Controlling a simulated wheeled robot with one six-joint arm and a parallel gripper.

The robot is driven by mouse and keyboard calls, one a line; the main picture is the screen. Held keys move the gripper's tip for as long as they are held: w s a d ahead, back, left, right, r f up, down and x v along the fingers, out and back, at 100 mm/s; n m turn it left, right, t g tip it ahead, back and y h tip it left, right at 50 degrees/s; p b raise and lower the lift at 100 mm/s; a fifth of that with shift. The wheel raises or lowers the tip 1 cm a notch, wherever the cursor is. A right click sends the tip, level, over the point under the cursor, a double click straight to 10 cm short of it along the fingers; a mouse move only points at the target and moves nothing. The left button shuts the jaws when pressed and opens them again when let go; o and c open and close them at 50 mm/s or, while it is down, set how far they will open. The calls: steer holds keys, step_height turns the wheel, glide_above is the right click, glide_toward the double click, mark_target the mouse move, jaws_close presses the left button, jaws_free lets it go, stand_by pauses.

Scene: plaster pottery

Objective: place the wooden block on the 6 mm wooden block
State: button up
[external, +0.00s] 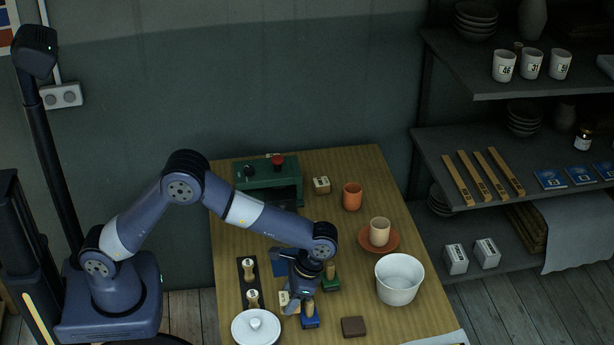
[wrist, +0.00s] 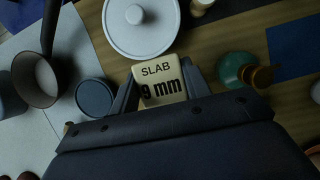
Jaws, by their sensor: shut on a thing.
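A pale wooden block marked "SLAB 9 mm" (wrist: 160,84) sits between the two fingers of my gripper (wrist: 161,76) in the wrist view. The fingers are shut on its sides. In the external view my gripper (external: 299,298) is low over the front middle of the table, and the held block (external: 286,302) shows partly beside it. Another small wooden block (external: 321,185) lies at the back of the table, right of the green box. Its dark marking is too small to read, so I cannot confirm it is the 6 mm one.
A white lid (external: 255,328) lies left of my gripper, with a dark tray of pegs (external: 249,284) behind it. A white bowl (external: 399,280), a beige cup (external: 379,231) on an orange saucer, an orange cup (external: 352,196) and a brown block (external: 353,327) stand to the right.

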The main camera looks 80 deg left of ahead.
steer(key=w+a+r+m+t+y+p, duration=0.2)
steer(key=w+a+m+p, duration=0.2)
steer(key=w+a+m, duration=0.55)
steer(key=w+a+r+m+t+y+p, duration=0.15)
steer(key=w+a+m+p, duration=0.3)
steer(key=w+a, duration=0.9)
steer(key=m+t+b, duration=0.1)
steer(key=m+t, duration=0.3)
steer(key=m, duration=0.8)
glide_above(324, 179)
steer(key=s+d, duration=0.1)
steer(key=shift+h, duration=0.25)
step_height(324, 179, down, 5)
steer(key=shift+f, duration=0.1)
steer(key=shift+b, duration=0.5)
step_height(324, 179, down, 2)
steer(key=b, duration=0.3)
steer(key=shift+f+b, duration=0.55)
steer(key=shift+f, duration=0.4)
